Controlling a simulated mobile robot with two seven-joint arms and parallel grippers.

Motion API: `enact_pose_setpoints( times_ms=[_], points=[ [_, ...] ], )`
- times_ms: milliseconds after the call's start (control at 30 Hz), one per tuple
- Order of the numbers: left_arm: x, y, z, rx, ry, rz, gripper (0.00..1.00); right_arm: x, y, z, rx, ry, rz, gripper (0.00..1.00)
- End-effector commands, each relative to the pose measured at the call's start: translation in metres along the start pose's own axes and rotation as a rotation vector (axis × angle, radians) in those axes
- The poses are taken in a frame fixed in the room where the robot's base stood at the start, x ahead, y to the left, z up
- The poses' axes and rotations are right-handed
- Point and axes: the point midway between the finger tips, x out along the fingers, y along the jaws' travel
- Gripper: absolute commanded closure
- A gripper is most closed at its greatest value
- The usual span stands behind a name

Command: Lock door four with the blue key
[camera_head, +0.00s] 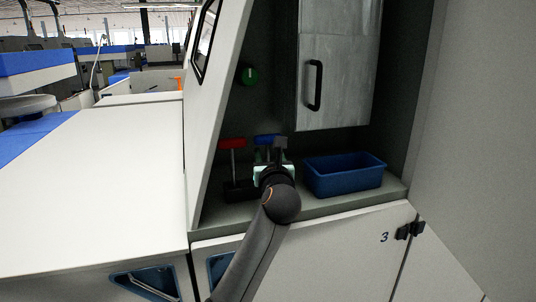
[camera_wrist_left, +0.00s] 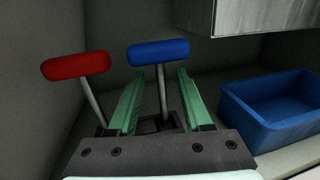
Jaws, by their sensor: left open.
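The blue key (camera_head: 266,139) has a T-shaped blue handle and stands upright in the alcove. In the left wrist view, the blue key (camera_wrist_left: 158,52) has its thin metal shaft between the two green fingers of my open left gripper (camera_wrist_left: 160,80). A gap shows on either side of the shaft. In the head view my left gripper (camera_head: 271,165) covers the key's lower part. The red key (camera_head: 232,143) stands just left of it, outside the fingers in the left wrist view (camera_wrist_left: 76,65). I see no door marked four; a front panel (camera_head: 350,240) is marked 3. My right gripper is not in view.
A blue bin (camera_head: 344,174) stands on the shelf right of my gripper. A grey metal box (camera_head: 338,80) with a black handle hangs above it. A white panel (camera_head: 215,90) bounds the left side.

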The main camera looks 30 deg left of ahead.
Motion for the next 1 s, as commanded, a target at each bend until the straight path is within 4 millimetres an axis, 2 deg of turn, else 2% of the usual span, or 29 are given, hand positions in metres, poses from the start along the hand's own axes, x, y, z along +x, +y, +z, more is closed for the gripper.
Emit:
enact_pose_setpoints(
  times_ms=[433, 767, 1000],
  points=[
    [0.048, -0.001, 0.003, 0.004, -0.001, 0.001, 0.5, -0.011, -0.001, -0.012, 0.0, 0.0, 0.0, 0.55],
    [0.053, -0.001, 0.002, 0.0, -0.001, 0.0, 0.5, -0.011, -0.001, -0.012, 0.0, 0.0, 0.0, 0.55],
    [0.052, -0.001, 0.002, 0.0, -0.001, 0.0, 0.76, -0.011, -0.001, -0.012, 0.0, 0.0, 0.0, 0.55]
  ],
)
